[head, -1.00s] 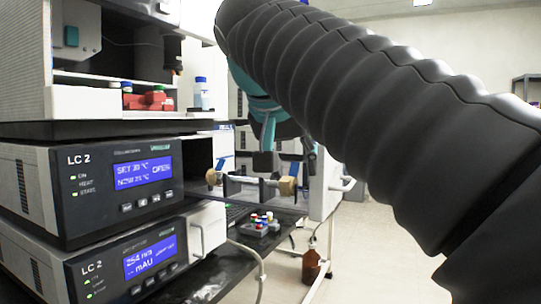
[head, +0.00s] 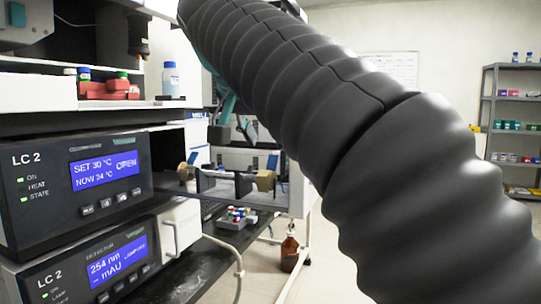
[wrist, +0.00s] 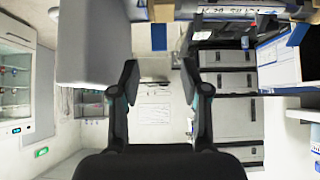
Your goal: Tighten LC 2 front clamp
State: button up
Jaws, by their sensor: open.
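The LC 2 column oven (head: 82,188) stands at left in the head view; its display reads SET 30 °C, NOW 24 °C, OPEN. Its drawer is out to the right, carrying a horizontal column (head: 219,175) with a brass-coloured fitting at each end. Dark clamp holders stand around the column; a blue lever (head: 272,161) shows near the right one. I cannot tell how tight the clamps are. My gripper (head: 235,132) hangs above the column, apart from it, partly hidden by my arm. In the wrist view my gripper (wrist: 160,76) is open and empty.
The LC 2 detector (head: 100,265) sits below the oven. A rack of coloured vials (head: 236,217) is on the dark bench under the drawer. A brown bottle (head: 289,252) stands on the floor. Shelves (head: 512,125) are at the far right, with open floor before them.

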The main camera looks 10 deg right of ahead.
aim_at(268, 173)
jog(key=x, duration=0.6)
jog(key=shift+w+d+f, duration=0.1)
jog(key=shift+w+f, duration=0.05)
grip_shut()
